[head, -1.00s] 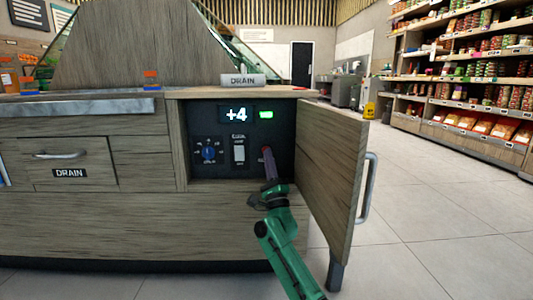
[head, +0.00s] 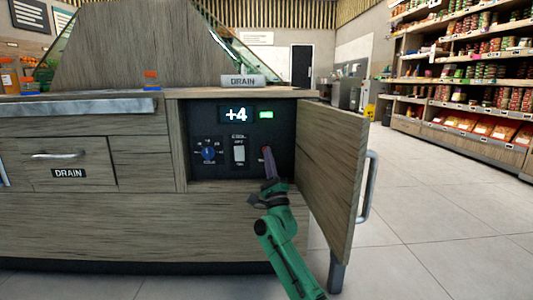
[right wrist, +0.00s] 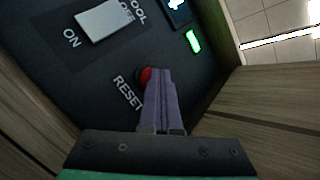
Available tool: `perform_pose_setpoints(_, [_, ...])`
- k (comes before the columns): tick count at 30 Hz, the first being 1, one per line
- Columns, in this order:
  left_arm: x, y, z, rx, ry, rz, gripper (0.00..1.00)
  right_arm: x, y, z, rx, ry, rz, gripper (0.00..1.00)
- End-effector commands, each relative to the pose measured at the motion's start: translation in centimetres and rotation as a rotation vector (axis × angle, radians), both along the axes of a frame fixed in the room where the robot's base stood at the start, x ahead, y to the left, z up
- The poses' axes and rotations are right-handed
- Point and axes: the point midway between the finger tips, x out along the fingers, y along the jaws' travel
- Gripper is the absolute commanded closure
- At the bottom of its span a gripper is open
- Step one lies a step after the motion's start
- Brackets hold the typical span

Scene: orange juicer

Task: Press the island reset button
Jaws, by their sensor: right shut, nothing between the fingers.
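The red reset button (right wrist: 146,75) is on the dark control panel (right wrist: 75,75), beside the printed word RESET, in the right wrist view. My right gripper (right wrist: 157,75) is shut and empty, its purple fingertips at the button and covering part of it. I cannot tell whether they touch it or whether it is pressed in. In the head view the right gripper (head: 266,152) reaches into the open cabinet (head: 240,184), at the right side of the panel. The button is mostly hidden behind the fingers there. My left gripper is not in view.
The panel also has a blue knob (head: 208,154), a white rocker switch (head: 239,153), a display (head: 236,115) reading +4 and a lit green light (head: 266,114). The open wooden door (head: 332,175) stands close to the right of my arm. The floor beyond is clear.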

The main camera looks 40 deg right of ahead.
Motion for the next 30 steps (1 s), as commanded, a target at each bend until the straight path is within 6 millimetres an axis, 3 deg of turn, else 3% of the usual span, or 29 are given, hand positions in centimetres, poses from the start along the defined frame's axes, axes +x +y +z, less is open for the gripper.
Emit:
perform_pose_setpoints(12, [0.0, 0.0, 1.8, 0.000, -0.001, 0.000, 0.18, -1.2, 0.9, 0.2, 0.000, 0.001, 0.000, 1.00])
perform_pose_setpoints(22, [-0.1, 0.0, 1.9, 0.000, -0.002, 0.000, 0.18, -1.4, 1.1, 0.0, 0.000, 0.000, 0.000, 1.00])
perform_pose_setpoints(30, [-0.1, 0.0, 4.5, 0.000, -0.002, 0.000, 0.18, -3.4, 2.6, 0.4, 0.002, 0.003, 0.001, 1.00])
